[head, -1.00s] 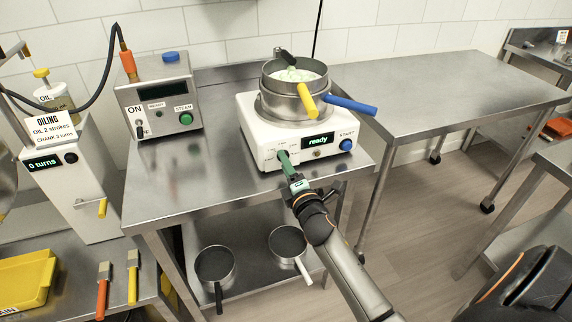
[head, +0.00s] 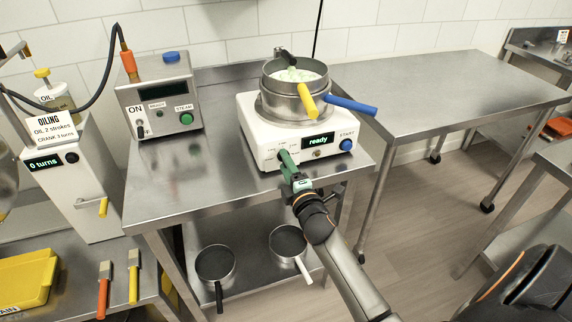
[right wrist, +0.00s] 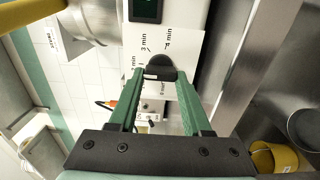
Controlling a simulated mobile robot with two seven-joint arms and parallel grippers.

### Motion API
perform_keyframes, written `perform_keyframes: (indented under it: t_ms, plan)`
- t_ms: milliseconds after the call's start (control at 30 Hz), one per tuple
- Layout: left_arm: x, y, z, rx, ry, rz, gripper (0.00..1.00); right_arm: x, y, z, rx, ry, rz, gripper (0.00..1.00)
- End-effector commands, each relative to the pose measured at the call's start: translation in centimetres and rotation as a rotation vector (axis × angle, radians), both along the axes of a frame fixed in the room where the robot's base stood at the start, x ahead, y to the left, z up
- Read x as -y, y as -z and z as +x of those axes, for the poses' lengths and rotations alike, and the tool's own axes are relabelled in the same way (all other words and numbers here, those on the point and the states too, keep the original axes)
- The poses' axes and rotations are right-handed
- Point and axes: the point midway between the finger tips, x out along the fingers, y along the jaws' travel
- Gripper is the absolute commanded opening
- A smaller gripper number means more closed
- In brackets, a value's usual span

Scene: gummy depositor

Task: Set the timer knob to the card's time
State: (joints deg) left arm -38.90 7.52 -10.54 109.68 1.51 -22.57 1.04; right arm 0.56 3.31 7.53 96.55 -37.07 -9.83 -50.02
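The white machine (head: 262,150) stands on the steel table, with a lit green display reading "ready" (head: 318,140) and a blue START button (head: 346,145). Its dark round timer knob (right wrist: 160,68) shows in the right wrist view, with printed minute labels around it, "3 min" (right wrist: 143,42) among them. My right gripper (head: 286,160) is at the front panel, its green fingers (right wrist: 159,76) apart on either side of the knob, with narrow gaps appearing beside it. In the head view the gripper mostly hides the knob. I cannot make out a card giving a time. My left gripper is out of view.
A pot with yellow and blue handles (head: 300,103) sits on the machine. A steam box (head: 158,105) stands left of it, and an oiling unit (head: 78,190) farther left. Two pans (head: 214,264) lie on the lower shelf. The right table (head: 440,95) is clear.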

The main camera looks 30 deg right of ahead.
Motion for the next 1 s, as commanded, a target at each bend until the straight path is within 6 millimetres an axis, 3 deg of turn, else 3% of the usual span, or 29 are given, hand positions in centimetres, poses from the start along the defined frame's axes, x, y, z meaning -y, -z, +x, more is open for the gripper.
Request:
perform_keyframes:
  t_ms: [33, 233, 567, 767, 1000]
  plan:
    - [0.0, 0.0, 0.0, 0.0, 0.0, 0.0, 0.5, 0.0, 0.0, 0.0, 0.0, 0.0, 0.0, 0.55]
    - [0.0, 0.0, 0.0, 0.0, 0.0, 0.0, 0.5, 0.0, 0.0, 0.0, 0.0, 0.0, -0.001, 0.78]
    - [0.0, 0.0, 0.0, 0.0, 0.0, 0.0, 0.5, -0.1, 0.1, -0.4, -0.001, 0.0, -0.001, 0.78]
    - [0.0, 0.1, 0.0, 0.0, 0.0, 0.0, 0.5, -0.7, 0.2, -3.0, -0.003, 0.0, -0.001, 0.78]
    - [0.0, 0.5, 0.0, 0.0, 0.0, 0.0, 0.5, -1.8, 0.2, -7.7, -0.003, 0.0, 0.001, 0.78]
